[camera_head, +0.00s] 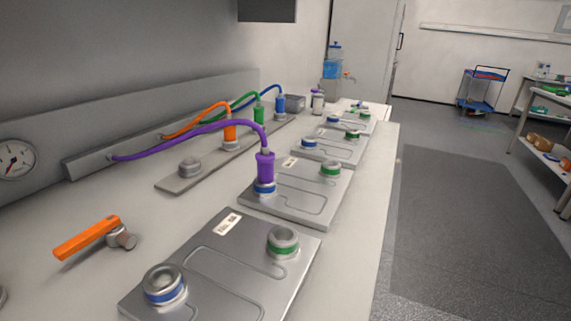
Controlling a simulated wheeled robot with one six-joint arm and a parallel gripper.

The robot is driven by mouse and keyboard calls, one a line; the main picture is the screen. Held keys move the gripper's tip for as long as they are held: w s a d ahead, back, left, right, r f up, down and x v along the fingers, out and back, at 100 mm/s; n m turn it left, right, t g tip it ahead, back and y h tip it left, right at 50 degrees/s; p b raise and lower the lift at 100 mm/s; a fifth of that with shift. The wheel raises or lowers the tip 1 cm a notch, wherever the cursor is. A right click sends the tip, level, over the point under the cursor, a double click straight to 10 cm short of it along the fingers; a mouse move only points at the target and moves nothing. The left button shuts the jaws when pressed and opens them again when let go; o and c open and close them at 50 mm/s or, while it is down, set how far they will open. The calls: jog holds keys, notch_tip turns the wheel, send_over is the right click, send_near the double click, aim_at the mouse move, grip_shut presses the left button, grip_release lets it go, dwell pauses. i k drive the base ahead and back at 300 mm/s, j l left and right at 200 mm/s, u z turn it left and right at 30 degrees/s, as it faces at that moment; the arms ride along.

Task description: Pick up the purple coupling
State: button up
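The purple coupling (265,166) stands upright on the blue-ringed port (265,187) of the second metal plate (318,203). A purple hose (190,131) arches from its top to the grey wall rail at the left. The same plate has a green-ringed port (331,169) to the right, with nothing on it. My gripper does not show in this view.
An orange-handled valve (90,238) and a nearer plate (215,275) with two bare ports are in front. Orange (230,130), green (258,112) and blue (280,103) couplings stand behind to the left. More plates (332,148) line the bench. Open floor (460,230) lies to the right.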

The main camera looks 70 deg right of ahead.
aim_at(265, 159)
jog(key=z, duration=1.6)
